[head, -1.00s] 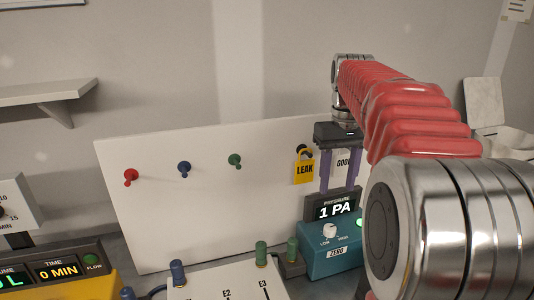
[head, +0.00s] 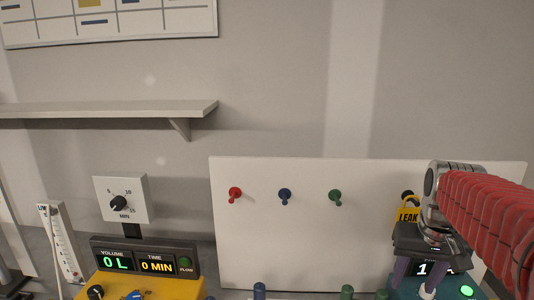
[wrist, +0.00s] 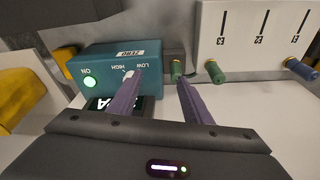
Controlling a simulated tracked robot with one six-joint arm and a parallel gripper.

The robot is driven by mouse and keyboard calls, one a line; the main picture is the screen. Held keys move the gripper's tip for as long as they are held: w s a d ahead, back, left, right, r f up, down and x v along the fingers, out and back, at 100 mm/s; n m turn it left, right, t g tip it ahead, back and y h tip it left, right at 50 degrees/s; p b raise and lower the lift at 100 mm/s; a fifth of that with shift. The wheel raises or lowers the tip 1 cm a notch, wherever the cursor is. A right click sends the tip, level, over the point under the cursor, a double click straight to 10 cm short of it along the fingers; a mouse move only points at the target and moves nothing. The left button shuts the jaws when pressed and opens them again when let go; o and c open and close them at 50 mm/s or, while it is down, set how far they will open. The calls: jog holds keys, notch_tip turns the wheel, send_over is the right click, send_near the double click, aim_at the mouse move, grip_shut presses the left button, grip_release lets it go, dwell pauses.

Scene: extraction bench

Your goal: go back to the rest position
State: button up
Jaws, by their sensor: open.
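My gripper (head: 421,272) is at the lower right of the head view, with two purple fingers hanging down, apart and empty. It is in front of the teal pressure gauge box (head: 465,288) and hides part of its display. In the wrist view my gripper (wrist: 160,80) shows its fingers spread with nothing between them. One finger overlaps the teal box (wrist: 105,62) with its green ON light; the other points toward the green plugs.
A white board (head: 290,240) holds red (head: 235,194), blue (head: 285,195) and green (head: 335,197) pegs. A yellow LEAK padlock (head: 407,215) hangs at its right. A yellow volume meter (head: 160,288) and a timer dial (head: 120,200) stand left. A shelf (head: 110,110) is above.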

jog(key=s+a+f+n+t, duration=0.3)
jog(key=s+a, duration=0.9)
jog(key=a, duration=0.3)
jog(key=shift+s+y, duration=0.2)
jog(key=shift+y, duration=0.2)
jog(key=shift+f, duration=0.1)
dwell(1.7)
jog(key=w+d+r+m+g, duration=0.2)
jog(key=w+d+m, duration=0.1)
jog(key=w+d, duration=0.5)
jog(key=w+d+r+m+g, duration=0.2)
jog(key=w+d+r+m, duration=0.15)
jog(key=w+d, duration=0.55)
jog(key=d+r+m+g, duration=0.1)
jog(key=d+r+m, duration=0.3)
jog(key=d+r, duration=0.1)
jog(key=shift+s+d+r, duration=0.15)
jog(key=shift+s+r, duration=0.3)
jog(key=shift+r, duration=0.1)
